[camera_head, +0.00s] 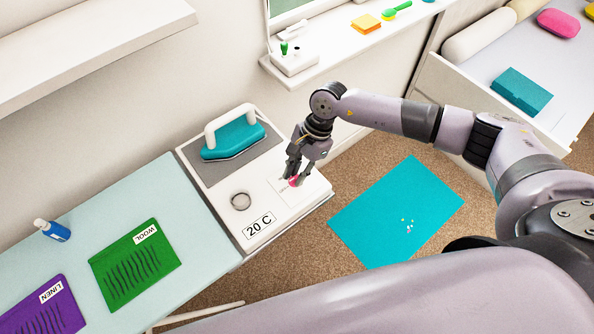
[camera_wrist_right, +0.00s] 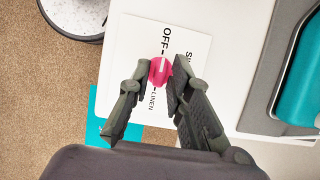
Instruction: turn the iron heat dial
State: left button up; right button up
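The pink heat dial (camera_wrist_right: 162,70) sits on a white printed card on the ironing station. A white mark on the dial points toward the word OFF; LINEN is printed on the other side. My right gripper (camera_head: 298,176) is over the dial, and its two fingertips (camera_wrist_right: 162,72) press in on both sides of it. The fingers partly cover the dial in both views. The teal iron (camera_head: 233,136) with a white handle rests on the station's grey pad. My left gripper is out of view.
The white station (camera_head: 285,225) also carries a round grey ring (camera_head: 240,201) and a "20 C" label (camera_head: 258,225). Green WOOL (camera_head: 135,265) and purple LINEN (camera_head: 42,310) sheets lie on the pale table. A white shelf (camera_head: 90,45) overhangs at upper left. A teal mat (camera_head: 395,210) lies on the floor.

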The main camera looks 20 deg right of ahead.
grip_shut()
